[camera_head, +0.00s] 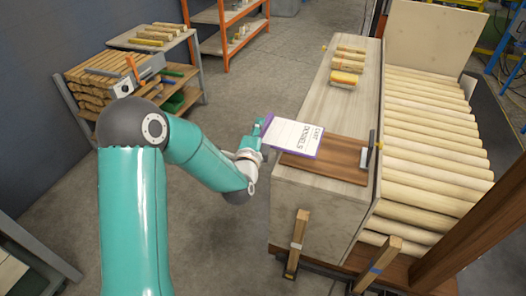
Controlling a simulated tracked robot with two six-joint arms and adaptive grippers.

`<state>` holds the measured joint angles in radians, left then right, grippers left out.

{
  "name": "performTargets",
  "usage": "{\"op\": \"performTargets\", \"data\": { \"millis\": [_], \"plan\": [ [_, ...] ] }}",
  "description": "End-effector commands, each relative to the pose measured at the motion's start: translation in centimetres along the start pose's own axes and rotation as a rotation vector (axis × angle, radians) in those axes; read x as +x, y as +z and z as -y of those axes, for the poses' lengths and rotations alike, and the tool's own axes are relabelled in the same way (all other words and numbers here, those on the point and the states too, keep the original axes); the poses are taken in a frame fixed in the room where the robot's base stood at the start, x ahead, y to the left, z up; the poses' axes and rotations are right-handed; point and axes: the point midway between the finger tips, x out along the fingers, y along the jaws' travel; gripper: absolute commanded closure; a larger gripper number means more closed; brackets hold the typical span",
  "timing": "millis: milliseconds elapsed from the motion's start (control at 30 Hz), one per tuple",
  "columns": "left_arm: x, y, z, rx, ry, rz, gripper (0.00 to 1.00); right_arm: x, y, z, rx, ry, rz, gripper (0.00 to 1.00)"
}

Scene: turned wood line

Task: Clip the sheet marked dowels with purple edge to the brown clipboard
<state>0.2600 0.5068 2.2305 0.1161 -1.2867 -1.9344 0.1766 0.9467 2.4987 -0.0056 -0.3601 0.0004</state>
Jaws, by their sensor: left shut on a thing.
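The white sheet with a purple edge (293,135) carries a list of text with the word DOWELS in large letters. My left gripper (262,131) is shut on its left edge. The sheet sticks out to the right of the gripper, over the bench corner and the left part of the brown clipboard. I cannot tell whether it touches the board. The brown clipboard (328,172) lies on the near end of the bench top. An upright dark and metallic part, apparently its clip (371,153), stands at its right end. My right gripper is not in view.
The pale bench (322,105) has several turned wood pieces (347,66) at its far end. A rack of long pale rollers or dowels (432,155) borders it on the right. Wood-filled shelves (95,92) and an orange-framed rack (222,45) stand behind. Bare floor lies between.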

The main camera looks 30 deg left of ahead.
Motion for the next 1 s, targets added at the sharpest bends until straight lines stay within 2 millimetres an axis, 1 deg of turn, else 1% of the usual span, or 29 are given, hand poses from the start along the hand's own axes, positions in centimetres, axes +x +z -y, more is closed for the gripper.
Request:
{"op": "performTargets", "data": {
  "millis": [33, 100, 200, 367, 500, 600, 967, 1000],
  "plan": [
    [0.0, 0.0, -1.5, 0.002, 0.006, 0.001, 1.00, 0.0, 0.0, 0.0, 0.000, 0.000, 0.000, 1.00],
    [0.0, 0.0, -2.8, 0.002, 0.004, 0.000, 1.00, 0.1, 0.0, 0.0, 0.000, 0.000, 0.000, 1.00],
    [0.1, 0.1, -3.9, 0.001, 0.001, 0.001, 1.00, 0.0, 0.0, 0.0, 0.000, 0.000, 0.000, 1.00],
    [0.1, 0.0, -4.9, 0.000, -0.001, -0.001, 1.00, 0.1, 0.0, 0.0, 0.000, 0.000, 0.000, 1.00],
    [0.1, 0.1, -6.9, 0.001, 0.002, 0.001, 1.00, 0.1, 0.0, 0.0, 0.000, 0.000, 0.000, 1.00],
    [0.1, 0.0, -8.0, 0.001, 0.001, -0.001, 1.00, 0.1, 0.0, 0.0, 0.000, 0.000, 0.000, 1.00],
    [0.1, 0.0, -8.3, 0.001, -0.003, -0.002, 1.00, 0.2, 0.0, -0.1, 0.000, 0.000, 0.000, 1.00],
    [0.1, -0.1, -8.3, 0.001, -0.002, -0.002, 0.77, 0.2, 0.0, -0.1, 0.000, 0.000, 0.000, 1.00]
  ]
}}
